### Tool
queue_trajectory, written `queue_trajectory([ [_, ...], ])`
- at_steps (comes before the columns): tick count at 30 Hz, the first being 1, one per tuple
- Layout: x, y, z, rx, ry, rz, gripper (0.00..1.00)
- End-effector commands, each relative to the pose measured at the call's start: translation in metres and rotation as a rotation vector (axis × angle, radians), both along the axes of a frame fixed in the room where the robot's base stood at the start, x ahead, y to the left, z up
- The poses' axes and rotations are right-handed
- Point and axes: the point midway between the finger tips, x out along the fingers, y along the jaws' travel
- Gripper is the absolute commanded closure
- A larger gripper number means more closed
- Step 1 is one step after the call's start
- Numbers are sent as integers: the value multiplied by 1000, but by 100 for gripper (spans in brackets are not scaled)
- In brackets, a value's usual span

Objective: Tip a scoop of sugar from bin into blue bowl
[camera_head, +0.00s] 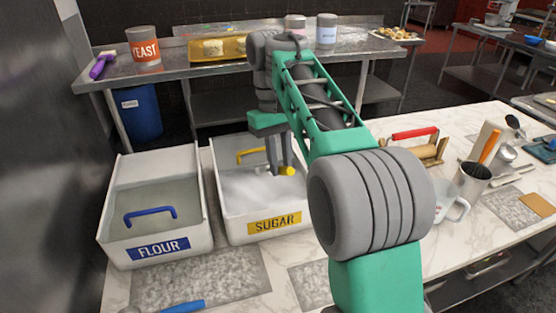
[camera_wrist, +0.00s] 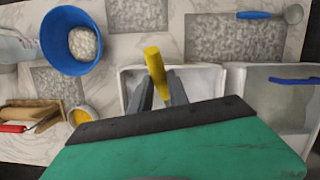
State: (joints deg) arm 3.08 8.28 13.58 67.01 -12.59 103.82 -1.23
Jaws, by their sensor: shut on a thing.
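The white sugar bin (camera_head: 229,231) stands on the marble table, holding loose white sugar (camera_head: 245,190). It also shows in the wrist view (camera_wrist: 132,75). My gripper (camera_head: 281,167) is down over the bin, shut on a yellow handle (camera_head: 287,171). The handle sticks out between the fingers in the wrist view (camera_wrist: 155,65). The scoop's head is not visible, so I cannot tell whether it holds sugar. The blue bowl (camera_wrist: 49,42) is at the upper left of the wrist view with a pale lumpy mass inside. My arm hides it in the head view.
The flour bin (camera_head: 115,231) stands close on the left. A blue-handled scoop (camera_wrist: 268,14) lies at the table's front. A measuring jug (camera_head: 455,208), a utensil cup (camera_head: 470,180) and a wooden press (camera_head: 428,150) stand on the right. A steel shelf (camera_head: 190,66) is behind.

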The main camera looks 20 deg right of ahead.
Motion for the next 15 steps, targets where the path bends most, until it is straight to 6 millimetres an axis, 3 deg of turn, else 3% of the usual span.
queue_trajectory([
  [1,0,0,-12,0,-1,1,100],
  [15,0,2,-65,0,0,5,100],
])
